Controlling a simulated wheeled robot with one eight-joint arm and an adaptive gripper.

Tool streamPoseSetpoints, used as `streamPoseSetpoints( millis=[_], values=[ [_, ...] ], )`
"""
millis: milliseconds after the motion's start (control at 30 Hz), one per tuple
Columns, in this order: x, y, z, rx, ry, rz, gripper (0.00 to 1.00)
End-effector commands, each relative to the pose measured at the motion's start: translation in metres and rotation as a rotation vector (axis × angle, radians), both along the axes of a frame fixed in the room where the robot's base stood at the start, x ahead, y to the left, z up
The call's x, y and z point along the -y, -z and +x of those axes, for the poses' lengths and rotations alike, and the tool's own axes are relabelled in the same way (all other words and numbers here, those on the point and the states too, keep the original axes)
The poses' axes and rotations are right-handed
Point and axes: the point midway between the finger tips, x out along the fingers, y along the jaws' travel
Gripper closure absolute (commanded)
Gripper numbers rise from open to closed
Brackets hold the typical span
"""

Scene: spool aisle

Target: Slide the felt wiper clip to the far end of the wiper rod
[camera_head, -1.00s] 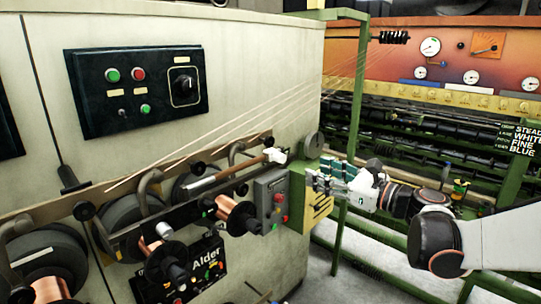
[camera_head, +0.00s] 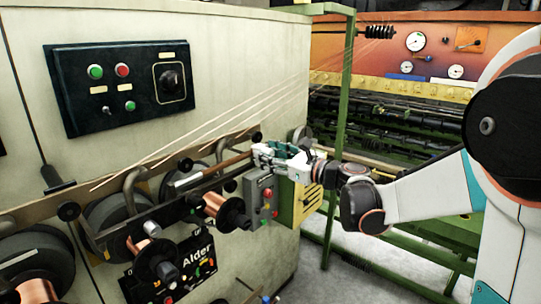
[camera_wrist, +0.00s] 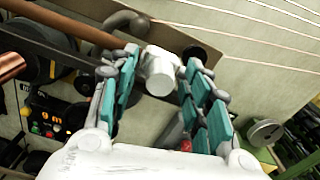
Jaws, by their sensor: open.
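The wiper rod (camera_head: 230,163) is a brown bar that slants along the front of the machine. It also shows in the wrist view (camera_wrist: 65,24), running in from the upper left. The white felt wiper clip (camera_wrist: 161,74) sits at the rod's near end, between my fingers in the wrist view. My gripper (camera_head: 270,154) is open, with its teal-padded fingers on either side of the clip. A small gap seems to show beside the clip. In the head view, the white fingers make the clip hard to tell apart.
A grey button box (camera_head: 262,190) sits just below my gripper. Copper wire spools (camera_head: 226,208) line the front below the rod. Thin wires (camera_head: 215,122) slant above it. A green post (camera_head: 338,150) stands to the right.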

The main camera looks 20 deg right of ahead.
Motion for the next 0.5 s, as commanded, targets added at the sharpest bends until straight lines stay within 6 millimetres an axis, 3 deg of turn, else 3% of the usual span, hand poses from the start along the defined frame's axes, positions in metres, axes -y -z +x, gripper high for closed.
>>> streamPoseSetpoints(
  millis=[167, 367, 500],
  values=[
    [0.0001, 0.0000, -0.0001, 0.000, 0.000, 0.000, 0.55],
    [0.0000, -0.0001, -0.0002, 0.000, 0.000, 0.000, 1.00],
    [-0.0002, -0.0002, -0.0003, 0.000, 0.000, 0.000, 1.00]
  ],
)
